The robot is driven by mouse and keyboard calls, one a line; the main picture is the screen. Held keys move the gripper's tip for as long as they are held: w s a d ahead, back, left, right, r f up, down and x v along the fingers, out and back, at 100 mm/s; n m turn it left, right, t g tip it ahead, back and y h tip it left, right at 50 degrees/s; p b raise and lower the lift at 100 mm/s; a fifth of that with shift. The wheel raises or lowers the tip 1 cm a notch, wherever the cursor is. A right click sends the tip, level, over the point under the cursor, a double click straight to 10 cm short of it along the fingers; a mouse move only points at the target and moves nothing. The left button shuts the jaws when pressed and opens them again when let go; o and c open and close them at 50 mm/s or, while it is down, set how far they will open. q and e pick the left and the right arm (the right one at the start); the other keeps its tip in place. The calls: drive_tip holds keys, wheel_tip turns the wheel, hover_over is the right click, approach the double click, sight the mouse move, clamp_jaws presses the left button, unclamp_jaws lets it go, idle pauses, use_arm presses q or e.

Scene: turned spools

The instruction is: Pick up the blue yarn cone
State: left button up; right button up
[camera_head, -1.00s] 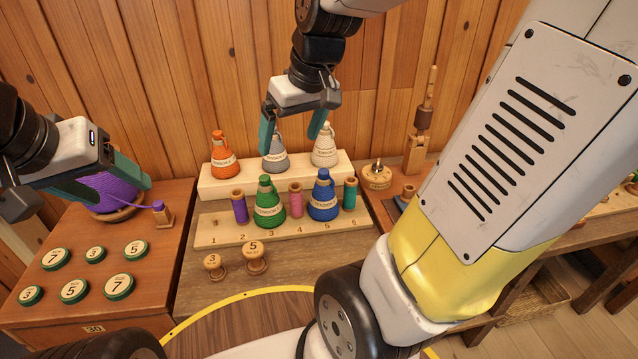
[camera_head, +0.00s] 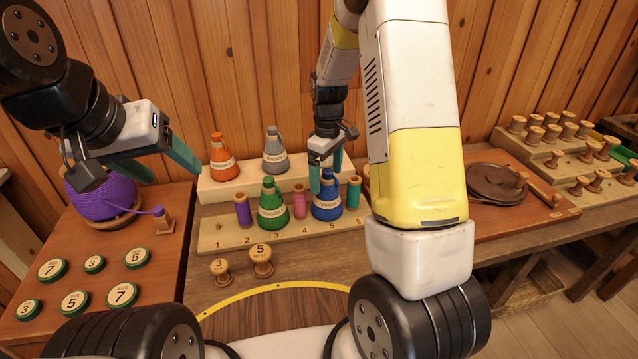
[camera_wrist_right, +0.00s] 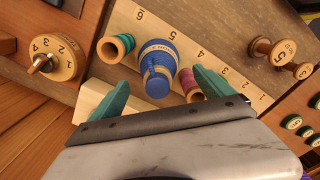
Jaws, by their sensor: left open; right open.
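The blue yarn cone (camera_head: 326,207) stands upright on the numbered wooden rack (camera_head: 224,240), between the pink spool (camera_head: 300,203) and the teal spool (camera_head: 353,192). It also shows in the right wrist view (camera_wrist_right: 158,62), a little beyond the fingertips. My right gripper (camera_head: 327,178) is open, with its fingers at the top of the blue cone in the head view. In the right wrist view, my right gripper (camera_wrist_right: 158,88) has the cone's tip between its two teal fingers.
A green cone (camera_head: 271,205) and a purple spool (camera_head: 243,210) share the rack. Orange (camera_head: 221,158) and grey (camera_head: 275,152) cones stand on the raised shelf behind. Two wooden spools (camera_head: 261,260) stand in front. Numbered green discs (camera_head: 121,294) lie on the left table.

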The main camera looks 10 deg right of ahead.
sight(327, 187)
wheel_tip(327, 187, down, 5)
drive_tip(key=shift+w+d, duration=0.1)
drive_tip(key=shift+d, duration=0.05)
drive_tip(key=c, duration=1.9)
drive_tip(key=shift+r, duration=0.1)
drive_tip(key=shift+c, duration=0.2)
